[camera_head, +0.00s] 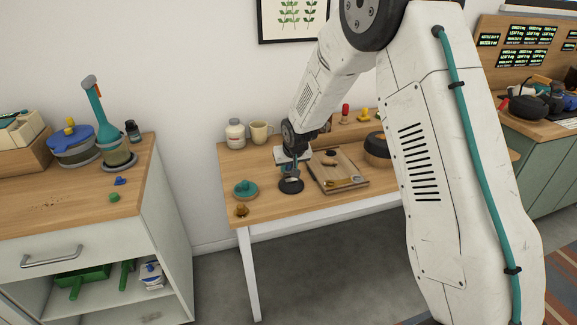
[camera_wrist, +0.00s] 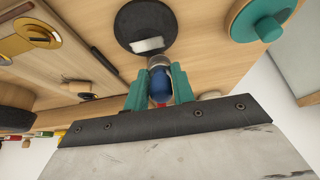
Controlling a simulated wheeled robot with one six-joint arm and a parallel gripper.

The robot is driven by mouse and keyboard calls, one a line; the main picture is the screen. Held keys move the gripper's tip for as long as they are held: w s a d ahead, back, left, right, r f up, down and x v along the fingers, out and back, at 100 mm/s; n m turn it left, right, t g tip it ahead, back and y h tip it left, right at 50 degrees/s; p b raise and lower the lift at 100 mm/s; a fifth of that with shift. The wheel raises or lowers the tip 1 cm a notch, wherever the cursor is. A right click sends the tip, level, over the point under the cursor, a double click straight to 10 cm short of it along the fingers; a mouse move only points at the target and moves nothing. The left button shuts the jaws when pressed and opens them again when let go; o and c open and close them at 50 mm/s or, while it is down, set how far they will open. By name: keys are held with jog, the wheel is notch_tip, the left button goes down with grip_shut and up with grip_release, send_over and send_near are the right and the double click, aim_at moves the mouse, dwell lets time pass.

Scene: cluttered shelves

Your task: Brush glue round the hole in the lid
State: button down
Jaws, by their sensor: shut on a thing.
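My gripper (camera_wrist: 160,84) has teal fingers shut on a brush (camera_wrist: 161,92). The brush has a blue and red handle, a metal ferrule and pale bristles. Its bristles overlap a round black disc (camera_wrist: 143,18) in the wrist view; I cannot tell whether they touch it. In the head view my gripper (camera_head: 291,165) is just above the black disc (camera_head: 291,186) on the wooden table. A wooden board or box top (camera_head: 350,168) lies right of the disc, with a dark round spot and a brass piece on it. I cannot make out for sure which thing is the lid with the hole.
A teal-topped round pot (camera_head: 245,187) stands left of the disc, with a small brown thing (camera_head: 241,211) in front. A white jar (camera_head: 235,134) and a cream mug (camera_head: 259,132) stand behind. A dark round container (camera_head: 377,151) stands right of the board.

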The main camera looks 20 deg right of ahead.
jog(key=shift+s+f, duration=0.35)
jog(key=shift+f, duration=0.05)
jog(key=shift+s, duration=0.15)
jog(key=shift+s+r, duration=0.25)
jog(key=shift+s, duration=0.35)
jog(key=shift+r, duration=0.1)
jog(key=shift+w+r, duration=0.2)
jog(key=shift+w, duration=0.9)
jog(key=shift+s+r, duration=0.25)
jog(key=shift+s, duration=0.8)
jog(key=shift+w+r, duration=0.1)
jog(key=shift+w, duration=0.9)
